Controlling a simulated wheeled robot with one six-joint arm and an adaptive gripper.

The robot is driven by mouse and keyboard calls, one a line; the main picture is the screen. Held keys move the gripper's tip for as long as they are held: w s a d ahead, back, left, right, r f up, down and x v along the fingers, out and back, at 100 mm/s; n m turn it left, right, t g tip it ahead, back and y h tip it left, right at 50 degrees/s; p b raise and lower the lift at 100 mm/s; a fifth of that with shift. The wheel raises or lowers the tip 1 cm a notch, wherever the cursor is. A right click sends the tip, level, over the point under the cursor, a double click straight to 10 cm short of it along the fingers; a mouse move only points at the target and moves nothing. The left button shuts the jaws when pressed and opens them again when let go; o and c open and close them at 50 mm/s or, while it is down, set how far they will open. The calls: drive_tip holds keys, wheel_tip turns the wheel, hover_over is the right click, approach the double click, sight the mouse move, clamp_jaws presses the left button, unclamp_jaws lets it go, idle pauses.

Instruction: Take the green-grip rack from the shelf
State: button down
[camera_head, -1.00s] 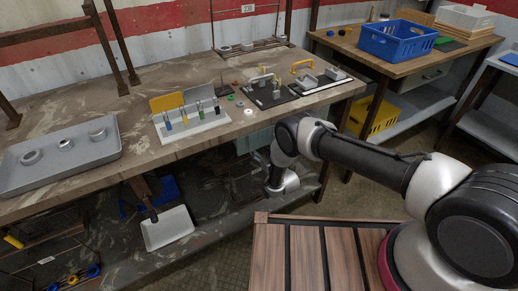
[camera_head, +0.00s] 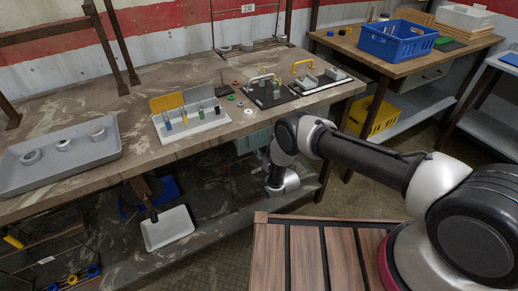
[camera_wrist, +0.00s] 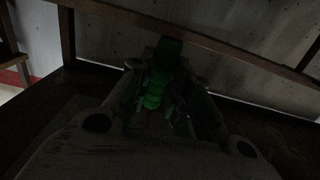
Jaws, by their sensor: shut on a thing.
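In the dark wrist view, a green ribbed grip (camera_wrist: 154,90) stands between the two fingers of my gripper (camera_wrist: 160,108), which is shut on it. The rest of the green-grip rack is too dark or hidden to make out. In the head view, my wrist reaches in under the front edge of the workbench, over the lower shelf (camera_head: 215,222). There the fingers are small and dim, and I cannot make out the green grip.
The workbench top (camera_head: 190,75) overhangs the shelf. A white tray (camera_head: 167,228) lies on the shelf to the left. A rack with blue rings (camera_head: 93,270) is at lower left. A yellow crate (camera_head: 373,117) stands to the right under another table.

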drive_tip(key=shift+r, duration=1.45)
